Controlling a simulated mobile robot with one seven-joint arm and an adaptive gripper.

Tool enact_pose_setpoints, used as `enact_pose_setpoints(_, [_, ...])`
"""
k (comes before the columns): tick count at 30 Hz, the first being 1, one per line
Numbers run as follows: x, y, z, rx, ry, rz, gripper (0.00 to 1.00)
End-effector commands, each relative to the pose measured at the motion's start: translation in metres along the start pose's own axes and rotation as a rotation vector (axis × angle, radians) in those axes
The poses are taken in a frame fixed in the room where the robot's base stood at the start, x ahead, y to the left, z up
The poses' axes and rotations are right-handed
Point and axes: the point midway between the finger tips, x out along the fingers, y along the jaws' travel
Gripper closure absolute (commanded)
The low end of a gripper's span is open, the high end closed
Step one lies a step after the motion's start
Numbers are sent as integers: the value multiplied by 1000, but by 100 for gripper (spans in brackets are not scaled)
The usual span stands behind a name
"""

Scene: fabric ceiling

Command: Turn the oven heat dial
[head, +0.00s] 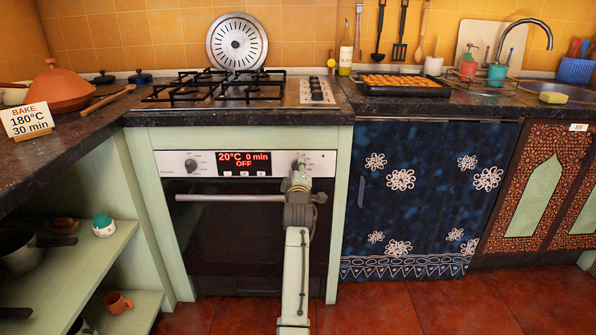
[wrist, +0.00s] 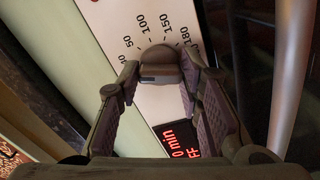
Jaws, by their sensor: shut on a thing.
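The oven (head: 250,225) has a white control panel with a left dial (head: 192,165) and a red display (head: 244,162) reading 20°C, 0 min, OFF. The right dial is mostly hidden behind my gripper (head: 300,168) in the head view. In the wrist view this heat dial (wrist: 161,76) is a grey knob with printed numbers around it, 100, 150 and 180 among them. My gripper (wrist: 162,72) has its fingertips on both sides of the knob and is shut on it. Part of the display (wrist: 181,138) shows beside a finger. A card (head: 28,121) reads BAKE 180°C 30 min.
The oven's handle bar (head: 232,198) runs just below the panel, and passes close to my gripper in the wrist view (wrist: 292,70). A hob (head: 235,88) lies above. A blue patterned curtain (head: 425,195) hangs to the right. Open shelves (head: 75,262) stand left.

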Motion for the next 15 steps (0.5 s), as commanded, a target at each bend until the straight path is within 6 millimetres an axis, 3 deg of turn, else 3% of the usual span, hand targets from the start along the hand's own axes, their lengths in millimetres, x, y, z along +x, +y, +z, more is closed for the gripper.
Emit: enact_pose_setpoints(15, [0, -1, 0, 490, -1, -2, 95])
